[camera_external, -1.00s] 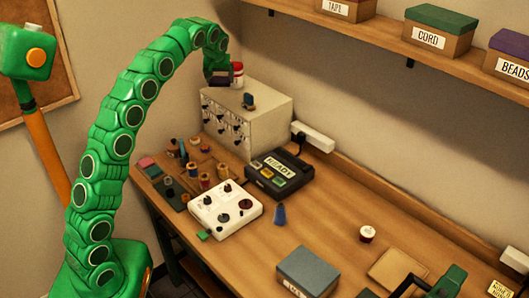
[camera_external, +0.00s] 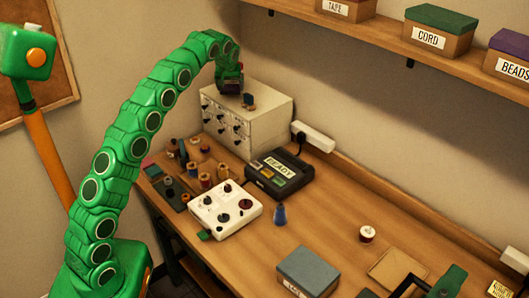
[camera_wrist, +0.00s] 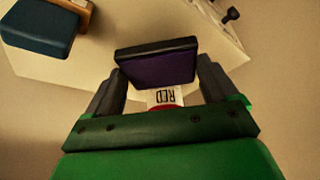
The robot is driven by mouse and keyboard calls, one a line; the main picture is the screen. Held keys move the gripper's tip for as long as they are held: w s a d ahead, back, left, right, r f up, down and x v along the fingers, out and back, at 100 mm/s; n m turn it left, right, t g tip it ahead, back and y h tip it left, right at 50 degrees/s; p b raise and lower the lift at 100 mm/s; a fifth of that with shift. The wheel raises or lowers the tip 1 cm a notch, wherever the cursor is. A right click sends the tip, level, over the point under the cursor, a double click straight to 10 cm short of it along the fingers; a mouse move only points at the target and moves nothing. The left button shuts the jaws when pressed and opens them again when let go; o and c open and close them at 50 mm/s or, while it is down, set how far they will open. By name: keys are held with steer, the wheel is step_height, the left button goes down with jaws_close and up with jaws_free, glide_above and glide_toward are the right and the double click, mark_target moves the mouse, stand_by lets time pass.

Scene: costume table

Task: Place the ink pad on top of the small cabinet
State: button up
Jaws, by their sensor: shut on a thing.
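The ink pad (camera_wrist: 157,62) is a dark slab with a purple face, tilted in the wrist view. My gripper (camera_wrist: 160,88) is shut on it, with one dark finger at each side. In the external view my gripper (camera_external: 230,78) holds the pad (camera_external: 230,88) at the small cabinet (camera_external: 262,118), over the left back part of its top. The cabinet is cream with several small drawers; its pale top also shows in the wrist view (camera_wrist: 65,78). I cannot tell whether the pad touches the top.
The top's right part is clear.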

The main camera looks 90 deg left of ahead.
mark_target(230, 89)
steer(key=shift+f, duration=1.6)
steer(key=shift+f, duration=0.1)
steer(key=o, duration=1)
steer(key=shift+a, duration=0.1)
